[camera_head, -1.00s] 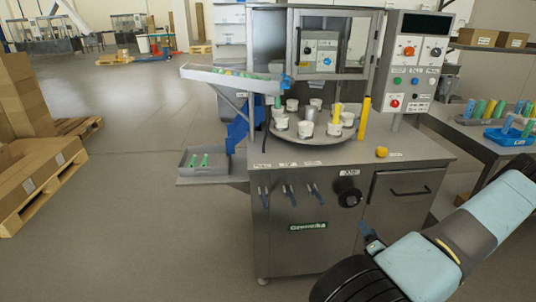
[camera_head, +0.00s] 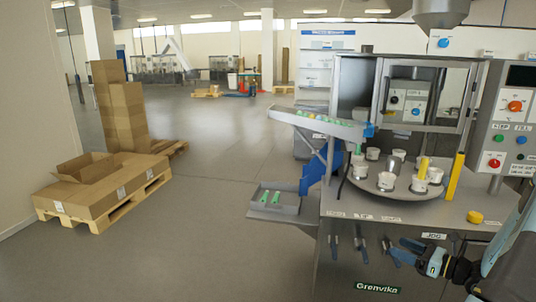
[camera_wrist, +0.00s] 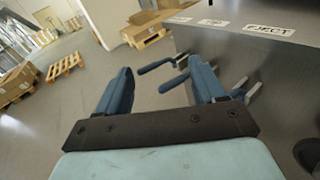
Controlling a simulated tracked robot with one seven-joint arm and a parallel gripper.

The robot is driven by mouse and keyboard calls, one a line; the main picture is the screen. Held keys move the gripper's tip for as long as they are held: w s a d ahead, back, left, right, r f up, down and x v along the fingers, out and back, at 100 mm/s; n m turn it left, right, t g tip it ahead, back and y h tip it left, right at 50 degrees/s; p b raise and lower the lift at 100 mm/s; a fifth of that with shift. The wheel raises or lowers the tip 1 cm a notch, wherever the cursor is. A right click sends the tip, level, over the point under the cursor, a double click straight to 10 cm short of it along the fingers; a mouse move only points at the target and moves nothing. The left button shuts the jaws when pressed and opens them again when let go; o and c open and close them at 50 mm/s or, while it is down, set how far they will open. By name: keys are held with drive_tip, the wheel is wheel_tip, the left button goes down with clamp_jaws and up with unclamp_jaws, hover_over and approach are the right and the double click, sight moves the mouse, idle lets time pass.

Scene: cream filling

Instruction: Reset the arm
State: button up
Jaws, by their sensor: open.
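My gripper (camera_head: 398,249) is in front of the machine's front panel, at the lower right of the head view. Its blue fingers are apart with nothing between them. In the wrist view my gripper (camera_wrist: 162,82) also shows open and empty, with the blue-handled levers (camera_wrist: 180,75) of the machine beyond the fingers. In the head view the levers (camera_head: 359,243) are just left of my gripper. I cannot tell whether the gripper touches anything. The black knob on the panel is hidden behind my arm.
The filling machine (camera_head: 345,262) carries a round turntable (camera_head: 372,188) with white cups. A side tray (camera_head: 285,207) holds green tubes. Cardboard boxes (camera_head: 100,190) stand on a pallet (camera_head: 105,222) at left. The floor between is clear.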

drive_tip(key=s+a+r+n+g+h, duration=0.1)
drive_tip(key=s+a+r+n+g, duration=0.3)
drive_tip(key=a+r+n+g, duration=0.3)
drive_tip(key=s+a+r+n+g+h, duration=0.1)
drive_tip(key=s+a+r+n+g, duration=0.25)
drive_tip(key=a+r+n, duration=0.5)
drive_tip(key=s+a+r+n+t+h, duration=0.3)
drive_tip(key=s+r+n+h, duration=0.6)
drive_tip(key=s+r+n, duration=0.3)
drive_tip(key=shift+s+a+r+n+h, duration=0.15)
drive_tip(key=shift+a+r+n+h, duration=0.25)
drive_tip(key=shift+a+r+n, duration=0.2)
